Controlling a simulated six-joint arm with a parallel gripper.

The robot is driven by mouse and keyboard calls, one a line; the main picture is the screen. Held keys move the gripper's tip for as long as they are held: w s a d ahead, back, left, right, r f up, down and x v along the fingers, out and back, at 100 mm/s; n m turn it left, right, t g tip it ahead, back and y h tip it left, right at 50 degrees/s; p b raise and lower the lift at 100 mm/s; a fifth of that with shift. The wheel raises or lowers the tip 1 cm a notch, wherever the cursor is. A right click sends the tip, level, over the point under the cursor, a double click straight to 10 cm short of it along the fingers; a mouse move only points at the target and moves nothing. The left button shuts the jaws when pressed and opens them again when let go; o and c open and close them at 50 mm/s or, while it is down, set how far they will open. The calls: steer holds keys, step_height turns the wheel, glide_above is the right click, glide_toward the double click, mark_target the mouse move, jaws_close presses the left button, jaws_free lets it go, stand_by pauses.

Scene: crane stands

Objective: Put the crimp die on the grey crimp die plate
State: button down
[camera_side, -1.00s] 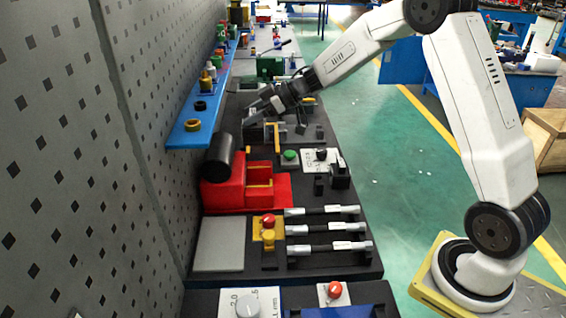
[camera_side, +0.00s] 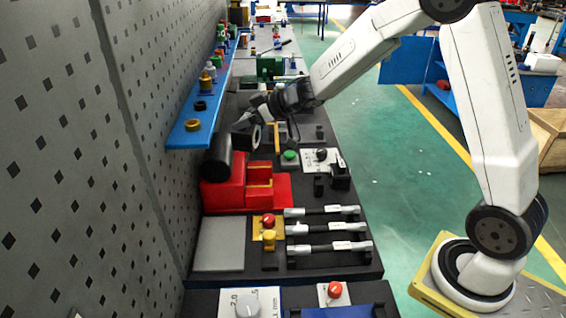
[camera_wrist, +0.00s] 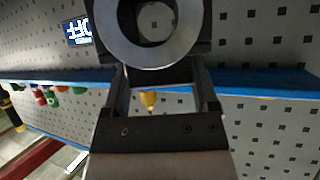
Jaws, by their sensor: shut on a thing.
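The crimp die looks like a thick ring, with a pale grey face and a round hole in the wrist view (camera_wrist: 150,57). My gripper (camera_wrist: 158,75) is shut on it, with a finger at each side of the ring. In the side view my gripper (camera_side: 248,126) holds the die (camera_side: 256,136) in the air near the blue shelf and behind the red fixture. The grey crimp die plate (camera_side: 219,244) lies flat at the near left of the black bench, well in front of the gripper. It looks bare.
A red fixture (camera_side: 225,194) with a black cylinder (camera_side: 217,156) stands between my gripper and the plate. The blue shelf (camera_side: 190,133) on the perforated wall holds small parts. Silver-ended tools (camera_side: 328,229) and a red knob on a yellow base (camera_side: 268,221) lie right of the plate.

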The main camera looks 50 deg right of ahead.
mark_target(253, 134)
steer(key=shift+s+a+f+m+t+h, duration=0.2)
steer(key=shift+s+m+t+h, duration=0.15)
steer(key=shift+m+h, duration=0.2)
steer(key=shift+s+a+f+m+t+h, duration=0.1)
steer(key=shift+s+f+m+t+h, duration=0.15)
steer(key=shift+s+m+h, duration=0.25)
steer(key=shift+s+f+m+h, duration=0.35)
steer(key=shift+s+m+h, duration=0.15)
steer(key=shift+m+h, duration=0.15)
steer(key=shift+s+a+f, duration=0.1)
steer(key=shift+s+f, duration=0.2)
steer(key=shift+f, duration=0.25)
steer(key=s+f+m+h, duration=0.2)
steer(key=s+f, duration=0.2)
steer(key=f, duration=0.1)
steer(key=shift+s+d+f, duration=0.25)
steer(key=shift+d, duration=0.05)
steer(key=shift+r, duration=0.1)
